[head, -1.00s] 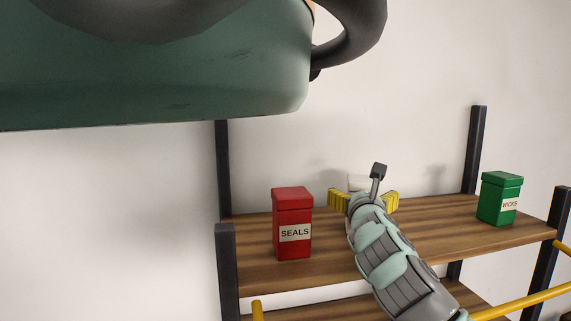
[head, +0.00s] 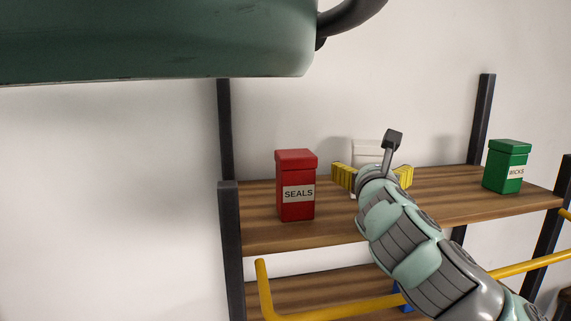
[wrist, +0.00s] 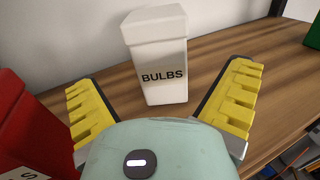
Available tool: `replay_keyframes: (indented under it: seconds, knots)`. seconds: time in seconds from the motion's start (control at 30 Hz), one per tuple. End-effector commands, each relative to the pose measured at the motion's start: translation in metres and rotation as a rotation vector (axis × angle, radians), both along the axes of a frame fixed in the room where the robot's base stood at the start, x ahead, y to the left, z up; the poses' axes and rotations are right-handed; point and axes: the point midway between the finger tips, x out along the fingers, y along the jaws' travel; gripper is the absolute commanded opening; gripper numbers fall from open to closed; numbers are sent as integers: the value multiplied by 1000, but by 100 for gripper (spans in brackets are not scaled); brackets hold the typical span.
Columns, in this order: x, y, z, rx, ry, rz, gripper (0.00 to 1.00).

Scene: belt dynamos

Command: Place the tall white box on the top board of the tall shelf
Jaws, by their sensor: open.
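The tall white box (wrist: 158,62), labelled BULBS, stands upright on the top board (head: 450,205) of the tall shelf. In the head view the white box (head: 366,150) shows only partly behind my gripper. My gripper (head: 373,178) is open in front of it. In the wrist view the yellow fingers of my gripper (wrist: 165,102) are spread to either side of the box's lower part, with visible gaps on both sides. The box's base shows resting on the wooden board.
A red SEALS box (head: 296,185) stands left of my gripper, close to its left finger in the wrist view. A green WICKS box (head: 507,166) stands at the right end. Dark posts (head: 230,240) frame the shelf, and a yellow rail (head: 340,309) runs in front.

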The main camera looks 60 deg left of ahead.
Motion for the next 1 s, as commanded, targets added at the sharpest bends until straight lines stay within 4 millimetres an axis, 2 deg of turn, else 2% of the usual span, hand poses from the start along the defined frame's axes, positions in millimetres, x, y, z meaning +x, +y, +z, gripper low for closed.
replay_keyframes:
  seconds: [0.03, 0.23, 0.5, 1.0]
  knots:
    - [-3, -4, 10, -6, -3, -1, 100]
    - [-19, -18, 9, -4, 5, 4, 100]
    - [-32, -27, 7, 4, 10, 13, 100]
    - [-39, -37, 3, 3, 1, 5, 100]
